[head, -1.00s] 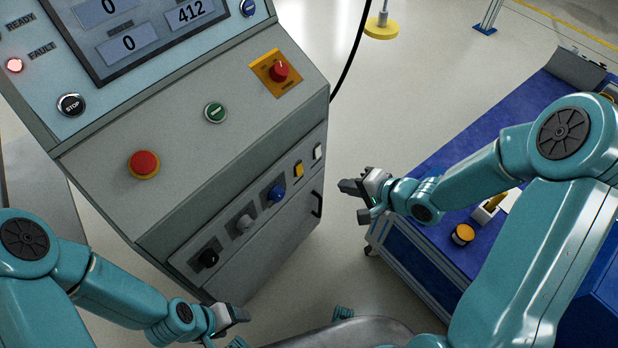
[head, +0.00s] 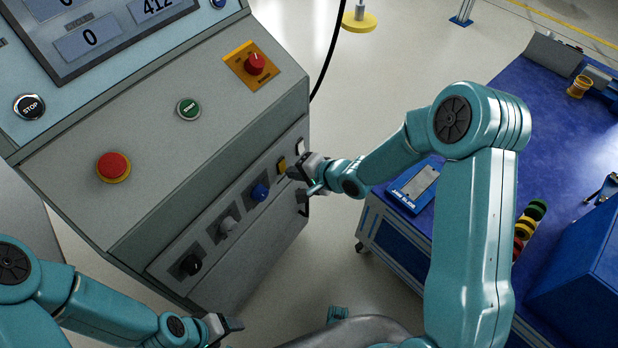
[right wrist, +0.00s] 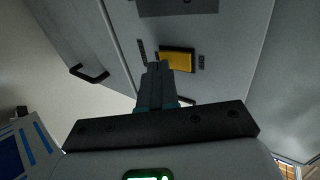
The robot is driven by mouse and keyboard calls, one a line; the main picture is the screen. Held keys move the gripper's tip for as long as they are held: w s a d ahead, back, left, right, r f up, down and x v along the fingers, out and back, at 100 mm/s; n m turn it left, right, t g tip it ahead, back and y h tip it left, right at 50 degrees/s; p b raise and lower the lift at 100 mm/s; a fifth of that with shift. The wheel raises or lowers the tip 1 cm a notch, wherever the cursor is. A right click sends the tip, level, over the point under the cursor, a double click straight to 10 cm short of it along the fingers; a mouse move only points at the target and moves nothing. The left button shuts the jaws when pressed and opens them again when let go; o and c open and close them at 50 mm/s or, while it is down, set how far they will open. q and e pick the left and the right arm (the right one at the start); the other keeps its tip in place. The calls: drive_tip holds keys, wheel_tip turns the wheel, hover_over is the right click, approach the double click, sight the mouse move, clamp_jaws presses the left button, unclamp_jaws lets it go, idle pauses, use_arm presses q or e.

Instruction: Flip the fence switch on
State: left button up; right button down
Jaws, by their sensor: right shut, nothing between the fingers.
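The grey control cabinet's lower front strip carries a row of switches: black (head: 191,264), grey (head: 228,227), blue (head: 260,192), yellow (head: 282,166) and white (head: 300,147). Their labels are too small to read, so I cannot tell by name which is the fence switch. My right gripper (head: 290,174) is shut and empty, its tips close to the yellow switch. In the right wrist view the shut fingers (right wrist: 158,72) point at the yellow rocker (right wrist: 177,60), just beside its edge; contact is unclear. My left gripper (head: 234,324) hangs low at the bottom, away from the switches.
A black handle (head: 303,203) sits on the cabinet below the switches, close to my right gripper. A blue workbench (head: 470,130) stands to the right.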

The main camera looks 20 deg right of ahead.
drive_tip(key=shift+w+a, duration=0.25)
drive_tip(key=shift+w, duration=0.1)
drive_tip(key=shift+w, duration=0.1)
idle(0.4)
drive_tip(key=shift+r+p, duration=0.85)
drive_tip(key=shift+p, duration=0.25)
drive_tip(key=shift+f, duration=0.1)
